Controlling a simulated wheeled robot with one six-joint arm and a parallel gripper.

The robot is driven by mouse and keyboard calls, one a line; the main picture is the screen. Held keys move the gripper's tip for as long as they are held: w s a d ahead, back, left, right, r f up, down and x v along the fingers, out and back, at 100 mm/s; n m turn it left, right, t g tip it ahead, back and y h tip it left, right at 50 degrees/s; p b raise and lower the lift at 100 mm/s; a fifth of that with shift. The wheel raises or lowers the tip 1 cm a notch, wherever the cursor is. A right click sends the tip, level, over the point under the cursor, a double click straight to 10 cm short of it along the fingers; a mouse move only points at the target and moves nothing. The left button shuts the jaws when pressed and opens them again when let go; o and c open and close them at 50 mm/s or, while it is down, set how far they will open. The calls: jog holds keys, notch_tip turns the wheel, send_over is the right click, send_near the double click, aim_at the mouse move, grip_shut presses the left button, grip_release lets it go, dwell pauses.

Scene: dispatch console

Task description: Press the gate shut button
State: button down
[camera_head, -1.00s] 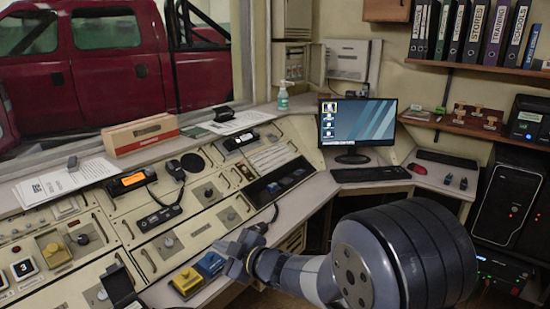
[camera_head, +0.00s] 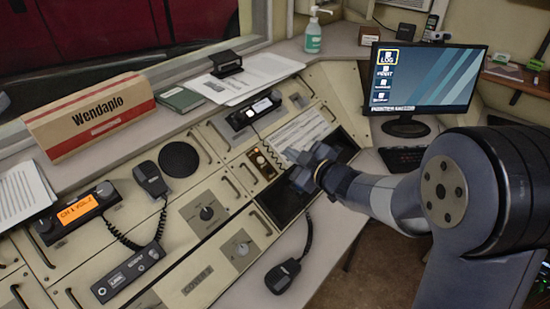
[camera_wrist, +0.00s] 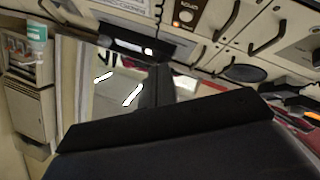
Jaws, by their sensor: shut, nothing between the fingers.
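No button that I can read as the gate shut button shows in the head view; its label is too small or hidden. A small brown panel with round pale controls (camera_head: 263,163) sits on the sloped console, just left of my gripper (camera_head: 302,167). A similar panel with a round light control (camera_wrist: 187,15) shows at the top of the wrist view. My gripper is shut and empty, over a dark recessed panel (camera_head: 283,203) that it and my arm partly hide. I cannot tell whether it touches the console.
A black handset (camera_head: 283,276) hangs on a coiled cord at the console's front edge. A monitor (camera_head: 425,80) stands beyond my arm. A radio (camera_head: 78,212) with an orange screen and a corded microphone (camera_head: 150,179) are on the left. Raised handles line the console.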

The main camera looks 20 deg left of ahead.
aim_at(269, 171)
jog(key=shift+s, duration=0.15)
jog(key=w+a+f+b, duration=0.2)
jog(key=a+f+b, duration=0.2)
jog(key=f+b, duration=0.2)
jog(key=shift+a+f+b, duration=0.25)
jog(key=shift+f+b, duration=0.1)
jog(key=shift+f, duration=0.35)
jog(key=shift+f, duration=0.1)
dwell(1.8)
jog(key=shift+a+f+b, duration=0.15)
jog(key=shift+f+b, duration=0.05)
jog(key=shift+b, duration=0.1)
jog(key=shift+w+a+f+b, duration=0.1)
jog(key=shift+a+f+b, duration=0.1)
jog(key=shift+f+b, duration=0.15)
dwell(0.8)
jog(key=shift+r, duration=0.1)
jog(key=shift+s+d+r+p, duration=0.2)
jog(key=shift+d+r+p, duration=0.2)
jog(key=shift+r+p, duration=0.2)
